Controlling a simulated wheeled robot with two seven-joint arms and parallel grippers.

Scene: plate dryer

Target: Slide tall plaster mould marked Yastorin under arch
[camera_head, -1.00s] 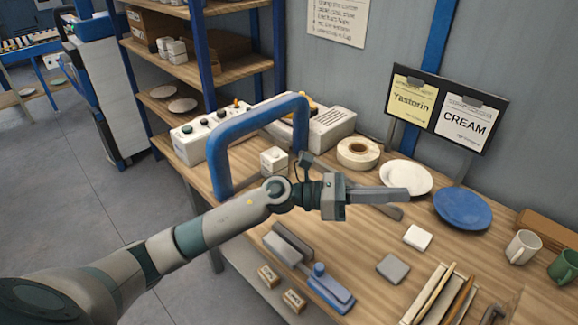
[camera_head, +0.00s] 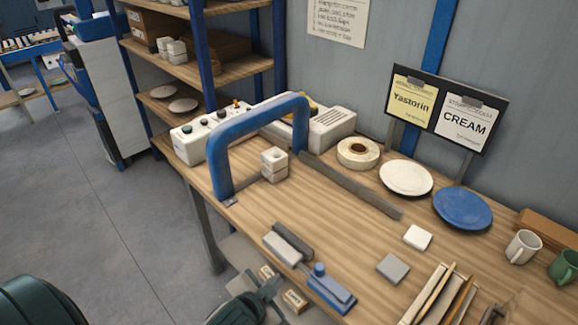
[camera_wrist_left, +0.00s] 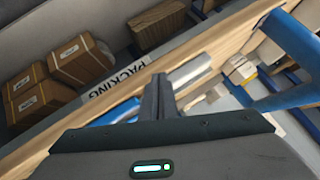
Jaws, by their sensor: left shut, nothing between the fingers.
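The white plaster mould (camera_head: 274,165), which looks like stacked blocks, stands upright on the bench within the opening of the blue arch (camera_head: 256,118). Its base lies about on the line between the arch's legs; I cannot tell exactly how far under it is, and no mark on it is readable. The arch also shows at the right of the left wrist view (camera_wrist_left: 288,40). My left gripper (camera_head: 270,287) is low at the bench's front edge, well apart from the mould. In the left wrist view its fingers (camera_wrist_left: 160,92) are together and empty. My right gripper is not in view.
A dark strip (camera_head: 350,185) runs along the bench right of the mould. Cards reading Yastorin (camera_head: 412,97) and CREAM (camera_head: 464,123) stand behind. The bench's middle is clear.

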